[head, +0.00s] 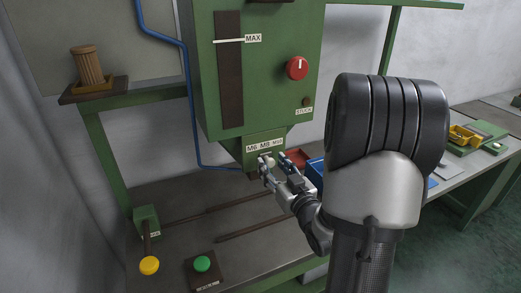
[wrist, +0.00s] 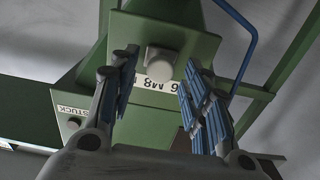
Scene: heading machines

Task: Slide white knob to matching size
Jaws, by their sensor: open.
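The pale, blocky knob (wrist: 160,64) sits on the underside area of the green machine head, beside the white size label (wrist: 158,82). In the head view the label (head: 265,143) reads M6 M8 M10, and the knob shows only as a small pale patch by my fingertips. My gripper (head: 274,160) is open just below the label. In the wrist view my gripper (wrist: 158,78) has one finger on each side of the knob, with visible gaps. I cannot tell how deep the knob lies between the fingers. Part of the label is hidden.
The green machine (head: 255,80) carries a MAX slot, a red dial (head: 297,67) and a STUCK button (head: 305,102). A yellow knob lever (head: 149,265) and green button (head: 202,264) are at the lower left. A red bin (head: 298,157) and blue bin (head: 316,172) stand behind my gripper.

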